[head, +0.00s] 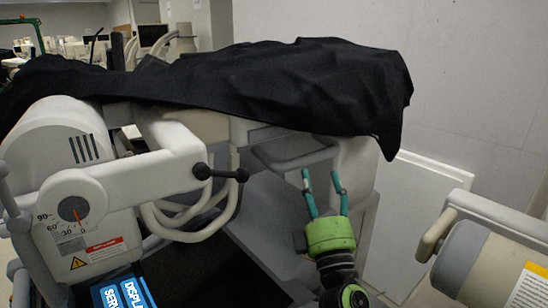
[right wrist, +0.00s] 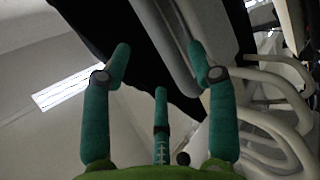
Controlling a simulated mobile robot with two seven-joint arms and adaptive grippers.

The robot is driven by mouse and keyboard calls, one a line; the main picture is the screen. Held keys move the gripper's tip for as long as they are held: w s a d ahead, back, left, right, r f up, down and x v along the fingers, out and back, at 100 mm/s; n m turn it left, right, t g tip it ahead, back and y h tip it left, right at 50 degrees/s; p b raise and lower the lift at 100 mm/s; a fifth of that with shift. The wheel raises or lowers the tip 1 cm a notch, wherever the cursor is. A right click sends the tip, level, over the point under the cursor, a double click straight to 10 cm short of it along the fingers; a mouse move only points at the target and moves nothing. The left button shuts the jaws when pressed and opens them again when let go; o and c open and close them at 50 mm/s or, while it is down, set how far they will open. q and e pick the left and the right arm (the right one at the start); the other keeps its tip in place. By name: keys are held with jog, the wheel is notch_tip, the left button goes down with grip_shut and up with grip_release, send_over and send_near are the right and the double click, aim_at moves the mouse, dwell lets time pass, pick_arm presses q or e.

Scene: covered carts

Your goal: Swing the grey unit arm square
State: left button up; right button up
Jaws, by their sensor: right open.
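The grey unit arm (head: 150,178) reaches right from a pale unit housing (head: 55,150) at the left of the head view. A black handle with round knobs (head: 220,173) is at its end. A round dial (head: 73,209) with a red pointer is on its pivot; the pointer is near the low end of the 0 to 90 scale. My right gripper (head: 321,174) has teal fingers on a green body. It is open and empty, pointing up, to the right of the black handle and apart from it. It also shows open in the right wrist view (right wrist: 158,46).
A black cloth (head: 270,80) covers the cart top above the arm. A grey handle (head: 292,155) under the cloth is close behind my right gripper. Pale looped tubes (head: 190,225) hang below the unit arm. Another pale unit (head: 490,255) stands at right.

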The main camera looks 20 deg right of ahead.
aim_at(312, 161)
jog(key=shift+w+r, duration=0.2)
jog(key=shift+r, duration=0.15)
jog(key=p+x, duration=0.3)
jog(key=x, duration=0.2)
jog(key=shift+w+d+r, duration=0.15)
jog(key=shift+w+r, duration=0.05)
jog(key=shift+w, duration=0.15)
jog(key=shift+w+r, duration=0.1)
jog(key=shift+w, duration=0.15)
pick_arm(q)
jog(key=r, duration=0.1)
jog(key=w+r, duration=0.1)
jog(key=r, duration=0.1)
jog(key=shift+w+r, duration=0.15)
jog(key=shift+r, duration=0.05)
